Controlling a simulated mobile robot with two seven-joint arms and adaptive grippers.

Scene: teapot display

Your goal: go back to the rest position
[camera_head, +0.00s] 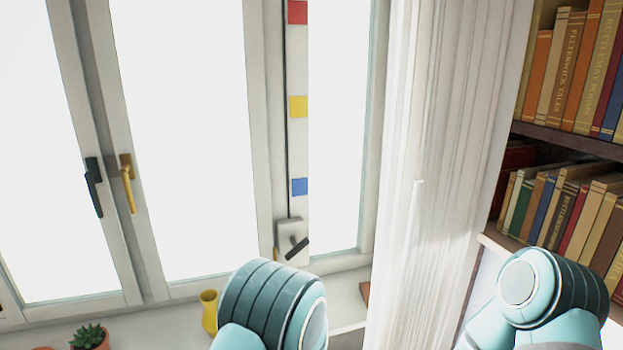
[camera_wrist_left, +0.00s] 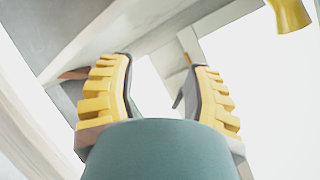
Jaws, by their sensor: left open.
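My left gripper (camera_wrist_left: 160,66) shows in the left wrist view, with its two yellow-padded fingers spread apart. I see nothing held between them. Behind the fingers are a pale ledge and bright white areas. In the head view, teal links of my own arms stand at the bottom centre and at the lower right. Neither gripper shows in that view, and my right gripper is in neither view.
A yellow vase (camera_head: 209,312) and a potted succulent (camera_head: 89,337) stand on the windowsill. A window with a dark handle (camera_head: 93,187) and a gold handle (camera_head: 127,183) is behind. A white curtain (camera_head: 430,150) hangs beside a bookshelf (camera_head: 565,140) at right.

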